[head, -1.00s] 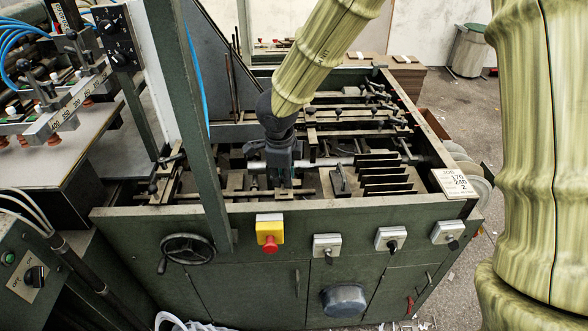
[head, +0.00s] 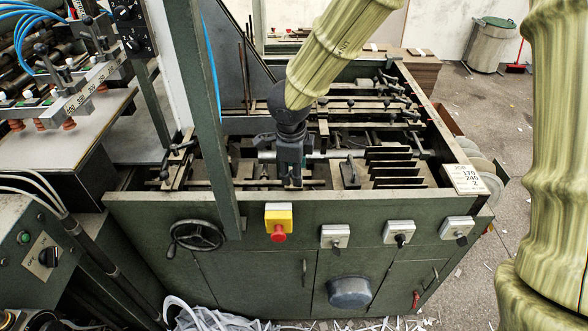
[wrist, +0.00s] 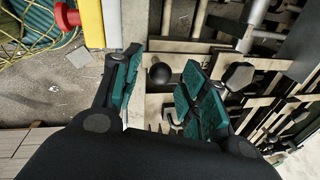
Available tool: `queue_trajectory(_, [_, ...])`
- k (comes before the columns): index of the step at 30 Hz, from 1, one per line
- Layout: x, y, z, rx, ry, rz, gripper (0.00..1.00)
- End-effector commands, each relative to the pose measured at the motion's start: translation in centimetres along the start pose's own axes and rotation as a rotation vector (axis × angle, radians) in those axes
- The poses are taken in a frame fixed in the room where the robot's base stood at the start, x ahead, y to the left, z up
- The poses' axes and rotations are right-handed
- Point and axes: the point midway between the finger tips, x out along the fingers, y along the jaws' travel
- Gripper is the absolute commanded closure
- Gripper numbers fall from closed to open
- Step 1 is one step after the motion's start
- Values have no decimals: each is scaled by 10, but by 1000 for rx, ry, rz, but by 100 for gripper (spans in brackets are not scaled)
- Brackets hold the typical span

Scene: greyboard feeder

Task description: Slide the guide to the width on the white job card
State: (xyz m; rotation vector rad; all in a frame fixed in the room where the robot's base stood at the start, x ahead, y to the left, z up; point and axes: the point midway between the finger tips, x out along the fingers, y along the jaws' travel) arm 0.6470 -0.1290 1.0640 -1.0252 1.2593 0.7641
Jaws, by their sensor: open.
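The white job card (head: 463,178) stands on the machine's front right corner; it reads 170, 240 and 2 on separate lines. My gripper (head: 291,182) is low over the machine's bed, just behind the front wall and left of a dark upright lever (head: 350,173). In the wrist view my gripper (wrist: 163,62) is open, with green-padded fingers. A round black knob (wrist: 160,73) shows between the fingers, with visible gaps on both sides. A faceted dark knob (wrist: 238,76) lies beyond the right finger. I cannot tell which part is the guide.
Several dark upright plates (head: 396,165) stand right of the lever. Rails and rods crowd the bed. The front wall (head: 345,207) carries a yellow box with a red button (head: 278,222), grey switches and a handwheel (head: 195,236). A green post (head: 214,120) rises left of my arm.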

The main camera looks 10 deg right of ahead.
Motion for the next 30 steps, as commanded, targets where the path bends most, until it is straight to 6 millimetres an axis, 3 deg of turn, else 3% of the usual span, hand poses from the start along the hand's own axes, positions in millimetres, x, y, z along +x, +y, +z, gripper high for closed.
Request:
queue_trajectory(5, [-19, -1, 0, 2, -4, -1, 57])
queue_trajectory(18, [-93, -1, 0, 2, -3, -1, 57])
queue_trajectory(24, [-112, -1, 0, 1, -2, -1, 57])
queue_trajectory(30, [-117, -1, -1, 0, -1, 0, 57])
